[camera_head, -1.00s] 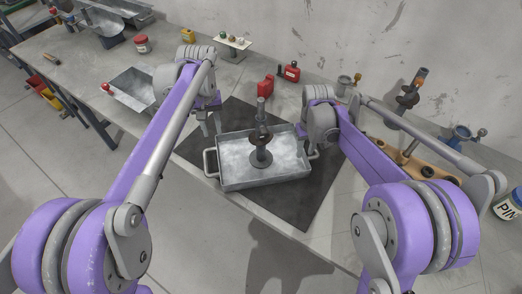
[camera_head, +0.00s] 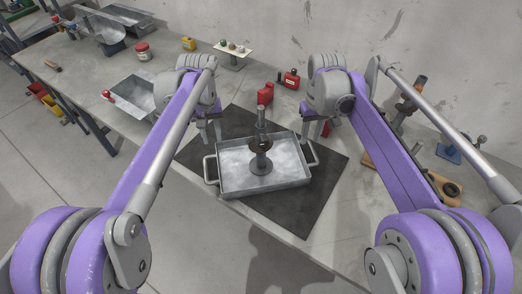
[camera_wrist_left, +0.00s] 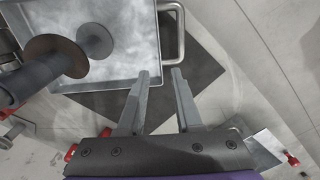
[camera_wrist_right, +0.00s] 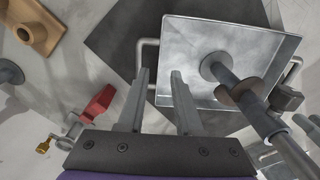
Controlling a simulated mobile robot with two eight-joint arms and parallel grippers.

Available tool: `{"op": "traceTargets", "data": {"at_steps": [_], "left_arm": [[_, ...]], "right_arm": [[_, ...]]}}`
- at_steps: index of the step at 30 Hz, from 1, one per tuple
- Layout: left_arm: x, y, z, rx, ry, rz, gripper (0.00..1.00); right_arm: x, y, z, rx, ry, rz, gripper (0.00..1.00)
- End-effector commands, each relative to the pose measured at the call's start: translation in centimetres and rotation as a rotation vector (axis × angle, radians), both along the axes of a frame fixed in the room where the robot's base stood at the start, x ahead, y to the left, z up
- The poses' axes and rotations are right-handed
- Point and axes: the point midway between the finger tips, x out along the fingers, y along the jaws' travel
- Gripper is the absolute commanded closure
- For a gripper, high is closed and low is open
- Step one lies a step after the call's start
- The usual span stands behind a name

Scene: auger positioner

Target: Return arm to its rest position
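A grey metal tray (camera_head: 268,189) with wire handles sits on a dark mat. A metal post device (camera_head: 261,160) with a round base and a brown disc stands upright in it. It also shows in the left wrist view (camera_wrist_left: 62,62) and the right wrist view (camera_wrist_right: 245,95). My left gripper (camera_head: 210,138) is over the left of the tray; in its wrist view (camera_wrist_left: 161,74) its fingers are apart and empty, near a tray handle. My right gripper (camera_head: 321,122) is behind the tray's right side; in its wrist view (camera_wrist_right: 159,75) it is open and empty.
The dark mat (camera_head: 300,215) extends around the tray. Red containers (camera_head: 265,94) stand behind it. A wooden block (camera_head: 373,158) and a blue-based device (camera_head: 448,152) are at right, partly hidden by my right arm. A wall bounds the back.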

Motion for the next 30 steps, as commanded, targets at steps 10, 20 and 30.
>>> {"op": "traceTargets", "data": {"at_steps": [10,20,30], "left_arm": [[-1.0,0.2,0.3,-0.001,-0.02,-0.007,0.66],[-11.0,2.0,0.2,0.002,-0.205,-0.087,0.66],[-21.9,3.2,-4.9,0.034,-0.409,-0.175,0.66]], "right_arm": [[-1.0,-0.2,0.3,0.001,-0.019,-0.009,0.66],[-11.0,-2.0,0.0,0.017,-0.204,-0.09,0.66],[-21.8,-3.2,-5.1,0.041,-0.407,-0.178,0.66]]}}
